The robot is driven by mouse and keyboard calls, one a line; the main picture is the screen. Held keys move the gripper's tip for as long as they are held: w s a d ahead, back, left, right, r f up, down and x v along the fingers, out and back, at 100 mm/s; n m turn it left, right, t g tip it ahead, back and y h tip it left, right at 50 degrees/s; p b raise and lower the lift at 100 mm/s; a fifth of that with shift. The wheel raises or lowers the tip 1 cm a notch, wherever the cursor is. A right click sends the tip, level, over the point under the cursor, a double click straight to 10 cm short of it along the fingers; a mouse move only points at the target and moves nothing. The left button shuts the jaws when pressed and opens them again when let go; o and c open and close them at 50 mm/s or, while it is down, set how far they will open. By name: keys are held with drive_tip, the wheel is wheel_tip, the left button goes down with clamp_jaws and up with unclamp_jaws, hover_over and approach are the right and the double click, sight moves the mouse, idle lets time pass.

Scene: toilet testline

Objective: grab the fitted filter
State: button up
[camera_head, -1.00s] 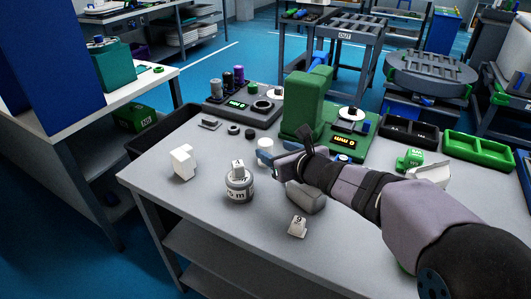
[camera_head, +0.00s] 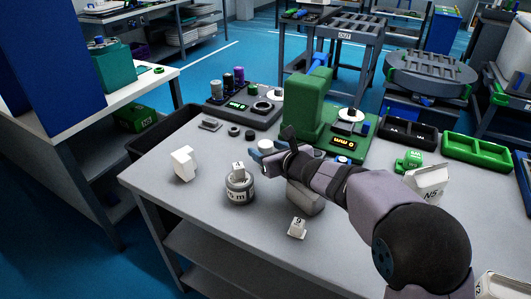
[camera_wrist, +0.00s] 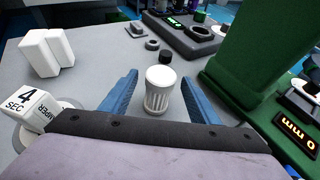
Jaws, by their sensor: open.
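A white filter (camera_wrist: 159,92) with a smooth cap and a ribbed lower body stands upright in the wrist view. Its pale top (camera_head: 266,146) also shows in the head view, partly hidden by my gripper. My gripper (camera_wrist: 158,84) is open, with one blue finger on each side of the filter and a gap visible on both sides. In the head view my gripper (camera_head: 268,152) is low over the table, left of the green machine. Whether the filter sits in a holder is not clear.
The green machine (camera_head: 306,112) stands close on the right. A white block (camera_head: 183,165), a grey weight (camera_head: 239,191) with a numbered cube on top (camera_head: 238,168) and another numbered cube (camera_head: 297,228) stand on the grey table (camera_head: 205,230).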

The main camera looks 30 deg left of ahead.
drive_tip(key=shift+w+a+f, duration=0.2)
drive_tip(key=shift+w+a, duration=0.1)
drive_tip(key=shift+a, duration=0.15)
drive_tip(key=c, duration=1.2)
drive_tip(key=shift+r, duration=0.1)
wheel_tip(320, 180, up, 10)
drive_tip(key=p, duration=0.5)
